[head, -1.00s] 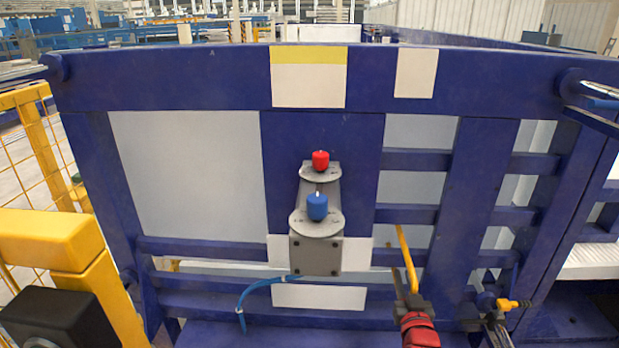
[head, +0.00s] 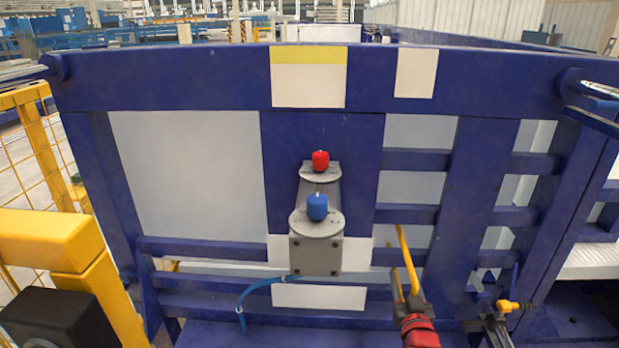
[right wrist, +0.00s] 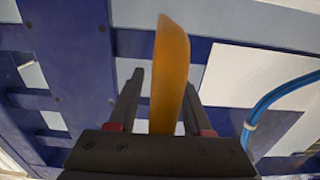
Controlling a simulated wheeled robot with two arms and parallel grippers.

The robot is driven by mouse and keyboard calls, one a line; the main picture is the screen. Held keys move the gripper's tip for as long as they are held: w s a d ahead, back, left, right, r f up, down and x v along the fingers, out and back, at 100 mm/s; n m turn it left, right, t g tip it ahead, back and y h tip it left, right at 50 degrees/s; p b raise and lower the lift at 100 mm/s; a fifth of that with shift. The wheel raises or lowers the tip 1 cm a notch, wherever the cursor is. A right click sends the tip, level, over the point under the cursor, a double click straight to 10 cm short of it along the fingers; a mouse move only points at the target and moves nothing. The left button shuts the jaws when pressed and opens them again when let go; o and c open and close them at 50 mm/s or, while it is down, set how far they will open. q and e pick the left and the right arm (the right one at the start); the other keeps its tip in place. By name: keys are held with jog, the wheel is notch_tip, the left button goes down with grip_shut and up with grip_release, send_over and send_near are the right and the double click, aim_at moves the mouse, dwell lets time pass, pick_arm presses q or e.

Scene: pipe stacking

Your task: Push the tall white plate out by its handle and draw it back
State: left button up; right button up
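The yellow handle (head: 407,258) stands up in front of the blue frame, right of centre in the head view. In the right wrist view it is an orange-yellow bar (right wrist: 170,75) running up between the fingers of my right gripper (right wrist: 160,100). The fingers stand apart, with a gap at least on the left side of the bar. My right gripper (head: 411,300) is at the handle's lower end in the head view. A tall pale panel (head: 420,133) shows behind the blue bars above the handle. Where the handle joins a plate is not clear. My left gripper is not in view.
A grey bracket (head: 315,255) with a red knob (head: 320,160) and a blue knob (head: 317,206) stands left of the handle. A blue cable (head: 260,286) hangs below it. A yellow fitting (head: 507,306) is at right. Yellow guard rails (head: 50,240) stand at left.

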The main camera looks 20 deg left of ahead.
jog(key=shift+o, duration=0.8)
jog(key=p+v, duration=0.1)
jog(key=v, duration=0.7)
dwell(0.3)
